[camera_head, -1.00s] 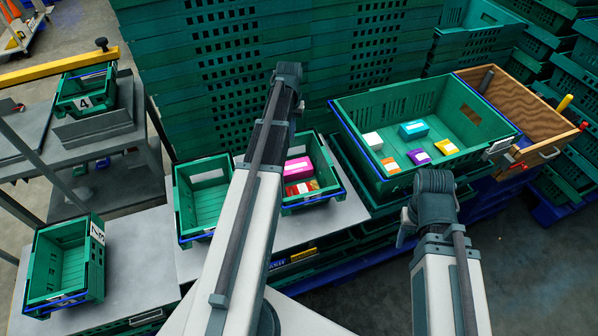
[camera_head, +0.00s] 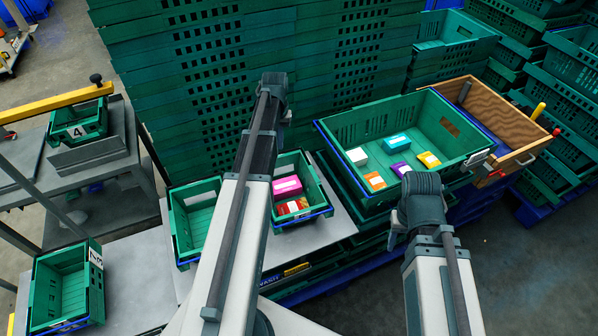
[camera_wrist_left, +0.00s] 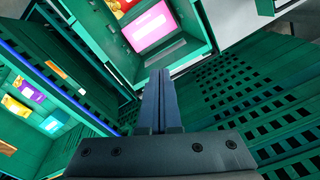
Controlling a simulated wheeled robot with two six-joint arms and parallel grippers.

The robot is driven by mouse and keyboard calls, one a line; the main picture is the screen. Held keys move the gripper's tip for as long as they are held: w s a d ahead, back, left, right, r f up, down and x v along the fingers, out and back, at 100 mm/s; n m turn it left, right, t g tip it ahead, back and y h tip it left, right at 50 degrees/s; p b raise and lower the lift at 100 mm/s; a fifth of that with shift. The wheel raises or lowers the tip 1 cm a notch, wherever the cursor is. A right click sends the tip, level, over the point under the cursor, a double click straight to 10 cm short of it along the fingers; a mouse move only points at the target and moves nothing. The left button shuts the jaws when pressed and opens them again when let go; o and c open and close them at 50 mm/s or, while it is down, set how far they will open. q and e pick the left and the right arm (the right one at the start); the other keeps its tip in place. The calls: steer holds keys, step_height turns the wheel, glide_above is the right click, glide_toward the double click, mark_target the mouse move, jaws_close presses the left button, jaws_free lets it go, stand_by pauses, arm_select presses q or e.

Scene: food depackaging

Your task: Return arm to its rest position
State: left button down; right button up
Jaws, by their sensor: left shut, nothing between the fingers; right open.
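My left arm (camera_head: 235,220) reaches up the middle of the head view, its far end in front of the stacked green crates. Its fingers are hidden there. In the left wrist view my left gripper (camera_wrist_left: 161,72) is shut and empty, its fingers pointing toward the small green crate with the pink box (camera_wrist_left: 151,27). No contact with the box shows. My right arm (camera_head: 438,270) comes up from the bottom right, with its bent joint in front of the near edge of the large green crate (camera_head: 350,205). The right fingers are hidden from view.
Small green crates (camera_head: 180,225) stand on the grey table, one holding the pink box (camera_head: 287,187) and a red package (camera_head: 292,207). The large crate holds several small boxes. Tall crate stacks (camera_head: 190,90) close off the back. Open floor (camera_head: 510,290) lies at lower right.

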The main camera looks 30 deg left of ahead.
arm_select(q)
steer(key=s+d+m, duration=0.2)
steer(key=s+d, duration=0.4)
steer(key=d, duration=0.5)
steer(key=s+d+m, duration=0.3)
steer(key=s+d, duration=0.3)
steer(key=d, duration=0.5)
steer(key=s+d+m+y, duration=0.1)
steer(key=s+d+m, duration=0.1)
steer(key=s+d, duration=0.4)
steer(key=d, duration=0.4)
steer(key=shift+s+d+m, duration=0.4)
